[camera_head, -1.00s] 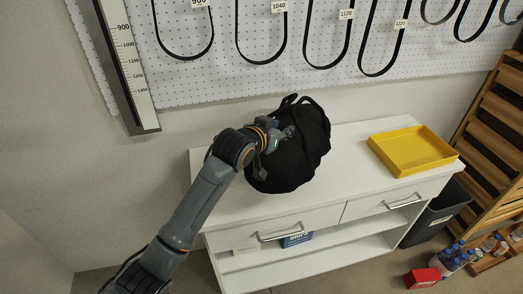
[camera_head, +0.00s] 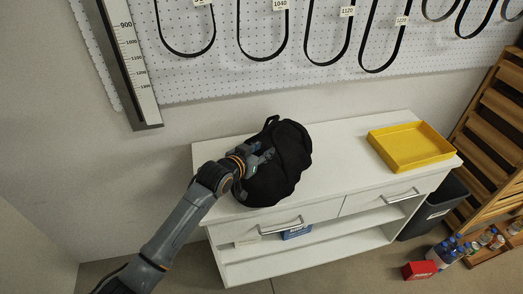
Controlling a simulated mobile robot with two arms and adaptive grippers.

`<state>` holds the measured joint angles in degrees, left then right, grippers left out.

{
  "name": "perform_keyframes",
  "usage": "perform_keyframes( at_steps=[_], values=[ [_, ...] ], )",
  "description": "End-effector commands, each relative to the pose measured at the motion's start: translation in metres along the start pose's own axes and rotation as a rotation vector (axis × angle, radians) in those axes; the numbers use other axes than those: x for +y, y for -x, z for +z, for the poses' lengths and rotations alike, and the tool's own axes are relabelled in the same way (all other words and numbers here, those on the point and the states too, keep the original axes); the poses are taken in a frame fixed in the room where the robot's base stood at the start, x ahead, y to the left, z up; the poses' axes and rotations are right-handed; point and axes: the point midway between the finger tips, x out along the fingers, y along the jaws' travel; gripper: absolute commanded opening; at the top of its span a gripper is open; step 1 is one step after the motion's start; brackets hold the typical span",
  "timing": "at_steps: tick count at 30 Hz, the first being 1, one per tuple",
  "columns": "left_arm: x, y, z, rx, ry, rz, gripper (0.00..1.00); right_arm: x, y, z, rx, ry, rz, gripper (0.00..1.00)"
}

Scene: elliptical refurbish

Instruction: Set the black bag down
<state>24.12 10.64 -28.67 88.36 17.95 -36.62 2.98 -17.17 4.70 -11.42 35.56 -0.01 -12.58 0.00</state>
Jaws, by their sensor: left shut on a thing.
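The black bag (camera_head: 288,160) is at the left part of the white cabinet's top (camera_head: 340,140). Its strap sticks up at the back. My left gripper (camera_head: 262,160) reaches in from the left and is shut on the bag at its left side. The fingertips are partly lost against the dark cloth. The bag's underside is hidden, so I cannot tell for sure whether its full weight rests on the top. My right gripper is not in view.
A yellow tray (camera_head: 376,133) lies on the right of the cabinet top, with bare surface between it and the bag. A pegboard (camera_head: 300,70) with hanging belts is behind. A dark bin (camera_head: 432,210), bottles (camera_head: 443,254) and a red box (camera_head: 419,270) are at the lower right.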

Motion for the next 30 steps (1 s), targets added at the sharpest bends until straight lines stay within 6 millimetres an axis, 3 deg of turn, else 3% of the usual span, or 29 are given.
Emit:
perform_keyframes(
  at_steps=[4, 5, 8, 20, 25, 30],
  values=[
    [0.001, 0.000, -0.002, 0.003, -0.001, 0.001, 0.00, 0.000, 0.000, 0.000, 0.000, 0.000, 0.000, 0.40],
    [0.001, -0.001, 0.004, -0.010, 0.000, 0.001, 0.37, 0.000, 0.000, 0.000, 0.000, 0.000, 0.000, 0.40],
    [0.001, -0.001, 0.004, -0.009, 0.000, 0.001, 0.56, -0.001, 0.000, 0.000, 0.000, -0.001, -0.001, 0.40],
    [0.000, 0.004, 0.003, -0.006, -0.001, 0.001, 0.56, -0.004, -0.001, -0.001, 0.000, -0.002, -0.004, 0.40],
    [0.000, 0.025, 0.004, -0.006, -0.001, 0.001, 0.56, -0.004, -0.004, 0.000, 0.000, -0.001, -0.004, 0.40],
    [0.001, 0.058, 0.004, -0.005, -0.002, 0.001, 0.56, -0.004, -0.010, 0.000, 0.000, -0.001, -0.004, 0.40]
  ],
)
